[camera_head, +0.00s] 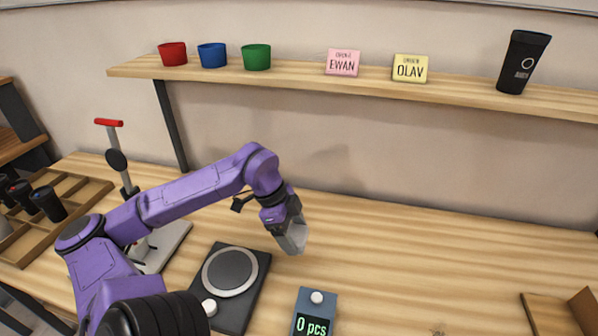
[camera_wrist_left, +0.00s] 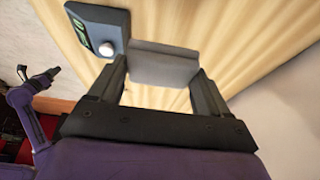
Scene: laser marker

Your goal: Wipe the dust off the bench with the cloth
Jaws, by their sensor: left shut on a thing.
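My left gripper (camera_head: 289,222) is shut on a light grey cloth (camera_head: 295,240), over the bench (camera_head: 400,250) to the right of the round plate. In the left wrist view the grey cloth (camera_wrist_left: 165,68) spans the space between the two dark fingers of my left gripper (camera_wrist_left: 165,88). I cannot tell whether the cloth touches the bench top. A faint brownish speckle, perhaps dust (camera_head: 438,332), shows at the bottom edge of the head view. My right gripper does not show.
A counter reading "0 pcs" (camera_head: 314,312) and a black device with a round plate (camera_head: 245,302) stand near the cloth. A red-handled press (camera_head: 122,160) and wooden tray (camera_head: 85,195) are left. A brown box (camera_head: 535,312) is right. The shelf (camera_head: 300,76) runs above; mid-bench is clear.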

